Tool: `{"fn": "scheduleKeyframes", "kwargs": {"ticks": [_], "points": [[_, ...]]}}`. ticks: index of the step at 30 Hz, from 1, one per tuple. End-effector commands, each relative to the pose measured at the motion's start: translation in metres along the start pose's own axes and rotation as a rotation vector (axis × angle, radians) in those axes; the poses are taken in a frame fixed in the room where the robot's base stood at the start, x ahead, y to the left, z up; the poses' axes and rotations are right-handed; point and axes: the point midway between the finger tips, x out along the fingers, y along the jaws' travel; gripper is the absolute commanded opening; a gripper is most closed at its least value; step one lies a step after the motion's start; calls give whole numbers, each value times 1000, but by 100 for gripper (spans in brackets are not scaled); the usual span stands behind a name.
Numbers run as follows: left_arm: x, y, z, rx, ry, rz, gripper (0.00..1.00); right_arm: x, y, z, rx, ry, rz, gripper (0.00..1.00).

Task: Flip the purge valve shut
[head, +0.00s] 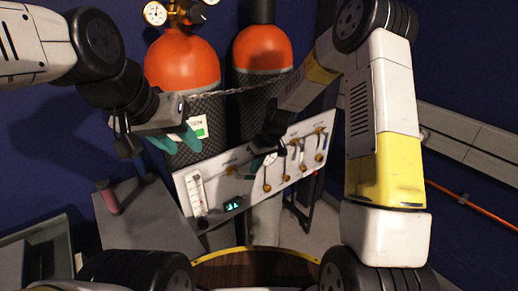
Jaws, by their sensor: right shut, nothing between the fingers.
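A white valve panel (213,184) stands in front of two gas cylinders. Several small valves with brass fittings and light handles (303,155) sit on its right half. The labels are too small to read, so I cannot tell which is the purge valve. My right gripper (262,160) is shut and empty at the panel's upper middle, close to a valve there. Its fingertips are partly hidden, and I cannot tell whether they touch a handle.
Orange-topped cylinders (183,62) (262,48) stand behind the panel, with a chain (240,89) across them. A gauge (155,13) tops the left one. A lit display (233,205) is on the panel. A grey box (145,222) with a reddish cylinder (108,197) stands at left.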

Motion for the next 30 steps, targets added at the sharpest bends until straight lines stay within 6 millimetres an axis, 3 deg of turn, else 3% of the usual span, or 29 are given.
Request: {"fn": "scheduleKeyframes", "kwargs": {"ticks": [30], "points": [[0, 0, 0, 0, 0, 0, 38, 10, 1, 3, 27, 5, -85, 0]]}}
